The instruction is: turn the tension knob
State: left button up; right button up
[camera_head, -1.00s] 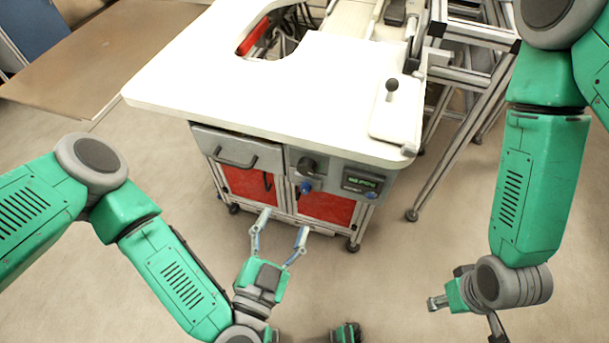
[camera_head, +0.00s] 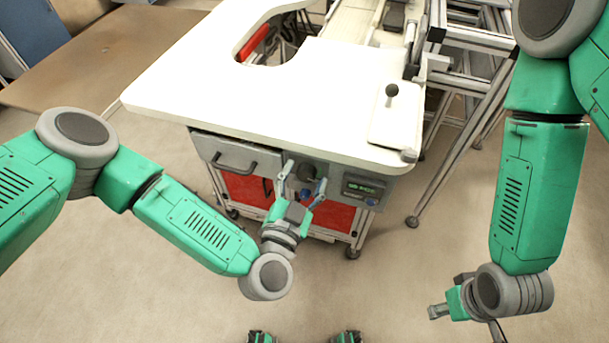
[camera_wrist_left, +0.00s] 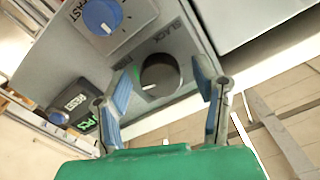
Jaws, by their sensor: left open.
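A round black knob (camera_head: 307,171) with a pale pointer line is on the grey front panel under the white tabletop. In the left wrist view this knob (camera_wrist_left: 160,74) sits between my left gripper's fingers, with lettering beside it that is partly readable. My left gripper (camera_head: 304,179) is open, its two fingers on either side of the knob. I cannot tell whether they touch it. A blue knob (camera_wrist_left: 102,16) near the word "FAST" is on the same panel, outside the fingers. My right gripper (camera_head: 445,309) hangs low at the right, away from the panel, partly hidden by its wrist.
A small display (camera_head: 364,188) is right of the knobs, and a drawer with a handle (camera_head: 234,161) is left. The white tabletop (camera_head: 210,90) overhangs the panel. A metal frame (camera_head: 458,150) stands right of the bench. The floor in front is clear.

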pick_arm(q)
jog(key=c, duration=1.1)
jog(key=shift+n, duration=0.5)
jog(key=shift+c, duration=0.2)
jog(key=o, duration=1.1)
jog(key=shift+o, duration=0.2)
jog(key=v, duration=1.2)
